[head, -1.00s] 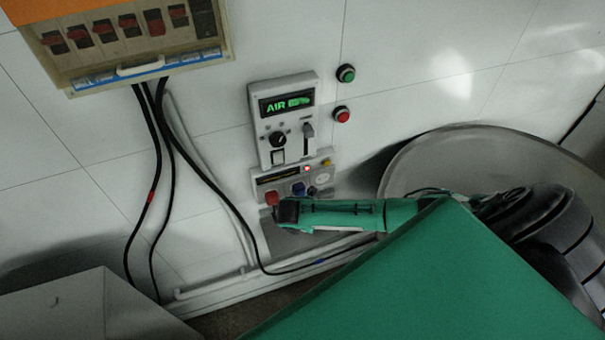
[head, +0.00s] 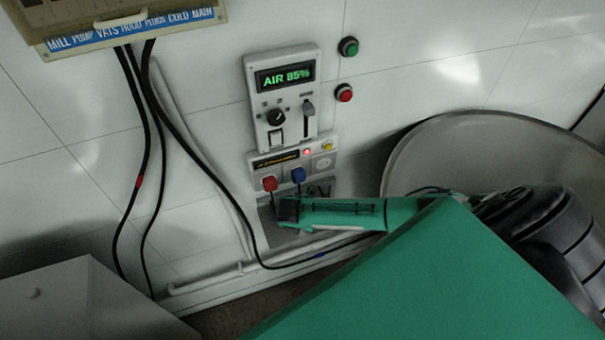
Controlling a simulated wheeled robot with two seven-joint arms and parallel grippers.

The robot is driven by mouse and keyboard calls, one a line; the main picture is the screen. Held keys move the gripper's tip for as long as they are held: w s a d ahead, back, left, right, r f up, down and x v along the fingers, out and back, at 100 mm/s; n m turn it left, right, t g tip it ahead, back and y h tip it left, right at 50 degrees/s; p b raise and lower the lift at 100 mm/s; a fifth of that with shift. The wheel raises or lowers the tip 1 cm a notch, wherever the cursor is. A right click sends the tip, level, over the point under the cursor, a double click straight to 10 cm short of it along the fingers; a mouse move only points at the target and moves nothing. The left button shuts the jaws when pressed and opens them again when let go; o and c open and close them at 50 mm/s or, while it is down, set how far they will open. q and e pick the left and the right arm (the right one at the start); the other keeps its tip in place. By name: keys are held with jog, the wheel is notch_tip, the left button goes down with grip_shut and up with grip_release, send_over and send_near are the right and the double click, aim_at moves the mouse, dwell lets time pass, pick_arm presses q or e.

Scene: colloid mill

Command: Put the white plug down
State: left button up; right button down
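I cannot make out a white plug in this view. The socket strip (head: 278,161) on the wall holds a red plug (head: 269,183) at its left and a blue plug (head: 298,175) beside it. A round pale socket (head: 322,165) at its right end shows no plug in it. My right arm reaches in from the right, and its dark end, the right gripper (head: 287,211), is just below the red and blue plugs, in front of a grey ledge (head: 266,228). Its fingers and anything between them are not clear. My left gripper is out of view.
A control panel reading AIR 85% (head: 284,77) is above the strip, with green (head: 348,47) and red (head: 344,93) buttons to its right. Black cables (head: 148,135) hang at left. A pipe (head: 210,282) runs low. A grey box (head: 80,300) stands lower left.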

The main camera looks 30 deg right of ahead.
jog(key=shift+f, duration=0.35)
jog(key=c, duration=1)
grip_release()
jog(key=shift+o, duration=0.2)
jog(key=shift+r, duration=0.5)
jog(key=shift+s+a+r, duration=0.1)
jog(key=shift+a+r, duration=0.1)
jog(key=shift+r, duration=0.1)
jog(key=b+v, duration=0.2)
jog(key=v, duration=0.9)
jog(key=shift+s, duration=0.1)
